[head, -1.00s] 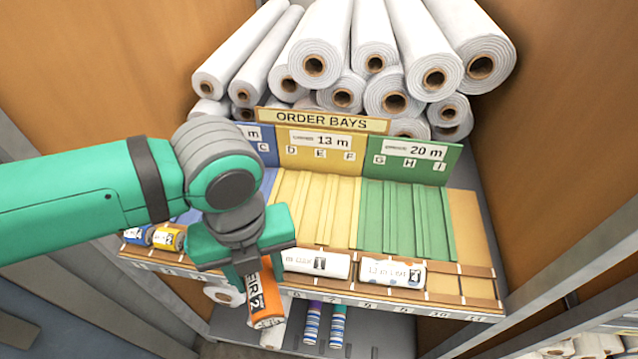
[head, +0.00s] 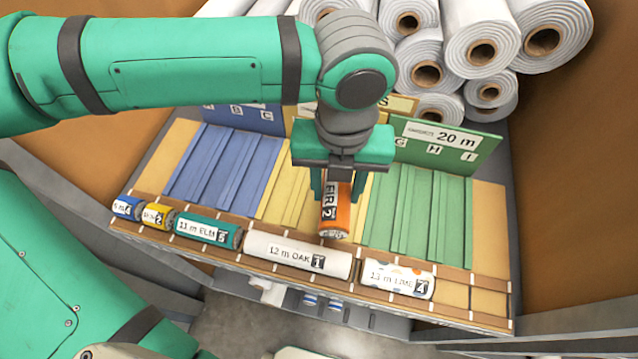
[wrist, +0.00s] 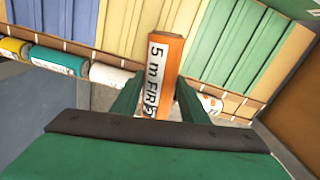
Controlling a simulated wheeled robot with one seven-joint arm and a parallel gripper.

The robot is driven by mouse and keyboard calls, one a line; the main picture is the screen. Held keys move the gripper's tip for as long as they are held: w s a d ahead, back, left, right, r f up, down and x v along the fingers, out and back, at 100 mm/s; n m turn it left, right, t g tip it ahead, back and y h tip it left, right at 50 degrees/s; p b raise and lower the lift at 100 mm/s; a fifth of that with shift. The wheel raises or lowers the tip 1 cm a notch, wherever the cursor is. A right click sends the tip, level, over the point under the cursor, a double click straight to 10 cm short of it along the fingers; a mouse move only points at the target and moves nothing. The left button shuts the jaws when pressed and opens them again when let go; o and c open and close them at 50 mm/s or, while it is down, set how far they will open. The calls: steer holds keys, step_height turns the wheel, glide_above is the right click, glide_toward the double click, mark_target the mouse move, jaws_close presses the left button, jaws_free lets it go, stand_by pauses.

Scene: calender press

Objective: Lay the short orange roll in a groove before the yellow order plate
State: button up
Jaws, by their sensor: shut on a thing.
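My gripper (head: 338,186) is shut on the short orange roll (head: 336,215), labelled FIR. In the wrist view the orange roll (wrist: 163,75) reads 5 m FIR and points away between the fingers. It is held above the yellow grooved bay (head: 295,205), toward its right side near the green bay. I cannot tell whether it touches the grooves. The yellow order plate (head: 300,123) behind the bay is mostly hidden by my arm and gripper; only a sliver shows.
A front rack holds a blue roll (head: 127,207), a yellow roll (head: 160,216), a teal ELM roll (head: 208,230), a white OAK roll (head: 297,256) and a LIME roll (head: 397,279). The blue bay (head: 222,165) and green bay (head: 420,215) are empty. Large white rolls (head: 480,50) are stacked behind.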

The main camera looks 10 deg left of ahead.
steer(key=w+d+m, duration=0.1)
steer(key=d+m, duration=0.1)
steer(key=d, duration=0.4)
steer(key=w+a+f, duration=0.1)
steer(key=a, duration=0.1)
steer(key=w+a+f, duration=0.1)
steer(key=w+a, duration=0.1)
steer(key=w+a+f, duration=0.1)
steer(key=w+a, duration=0.1)
steer(key=a, duration=0.1)
steer(key=shift+f, duration=0.4)
steer(key=w+a+f, duration=0.1)
steer(key=a+f, duration=0.1)
steer(key=f, duration=0.1)
steer(key=w+a+f, duration=0.1)
steer(key=f, duration=0.1)
steer(key=shift+w+a, duration=0.3)
steer(key=shift+w+a+f, duration=0.2)
steer(key=shift+a+f, duration=0.05)
steer(key=shift+f, duration=0.1)
steer(key=shift+w+a+f, duration=0.1)
steer(key=shift+f, duration=1.65)
steer(key=o, duration=1.2)
steer(key=shift+f, duration=0.15)
